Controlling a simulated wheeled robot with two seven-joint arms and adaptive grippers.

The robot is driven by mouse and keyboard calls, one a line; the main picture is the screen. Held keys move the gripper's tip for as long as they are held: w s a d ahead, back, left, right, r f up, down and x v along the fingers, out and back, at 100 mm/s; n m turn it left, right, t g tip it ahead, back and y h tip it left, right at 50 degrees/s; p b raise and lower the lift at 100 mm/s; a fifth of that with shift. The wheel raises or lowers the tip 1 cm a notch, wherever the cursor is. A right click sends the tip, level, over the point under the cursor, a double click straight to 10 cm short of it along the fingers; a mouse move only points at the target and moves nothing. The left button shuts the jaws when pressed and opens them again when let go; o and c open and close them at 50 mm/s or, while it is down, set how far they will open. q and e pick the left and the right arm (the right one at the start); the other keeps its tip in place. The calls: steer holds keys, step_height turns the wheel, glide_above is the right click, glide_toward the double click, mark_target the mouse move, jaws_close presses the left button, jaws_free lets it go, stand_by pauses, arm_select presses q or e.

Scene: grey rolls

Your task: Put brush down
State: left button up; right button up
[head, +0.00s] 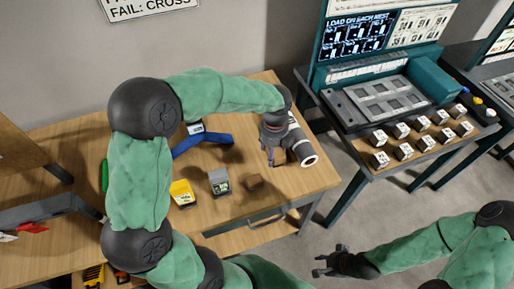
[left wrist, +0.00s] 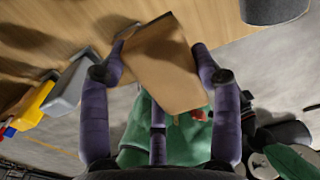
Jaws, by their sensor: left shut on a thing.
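My left gripper (head: 270,160) points down over the right part of the wooden table, beside the white-ended grey roll. In the left wrist view its purple fingers (left wrist: 162,50) are closed against both sides of a plain tan-brown block, which I take for the brush (left wrist: 165,68). The block is tilted and no bristles show. My right gripper (head: 325,263) is open and empty over the floor, at the lower right.
A grey bin (head: 219,182) and a yellow bin (head: 182,194) stand left of the brown block. A blue stand (head: 205,142) lies behind them. The grey roll (head: 301,148) is close to the gripper's right. A teal bench with white-marked cubes (head: 402,130) stands farther right.

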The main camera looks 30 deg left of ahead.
arm_select(q)
steer(key=w+a+f+b, duration=0.1)
steer(key=w+a+f, duration=0.1)
steer(key=a+f, duration=0.1)
steer(key=w+a+f+b, duration=0.2)
steer(key=w+a+f, duration=0.1)
steer(key=a+f, duration=0.1)
steer(key=w+a+f+b, duration=0.1)
steer(key=w+a+f, duration=0.1)
steer(key=a+f, duration=0.2)
steer(key=shift+w+a+f+b, duration=0.1)
steer(key=shift+w+a+b, duration=0.1)
steer(key=shift+w+b, duration=0.15)
steer(key=shift+a+f, duration=0.15)
steer(key=shift+f, duration=0.55)
steer(key=o, duration=1)
steer(key=shift+f, duration=0.1)
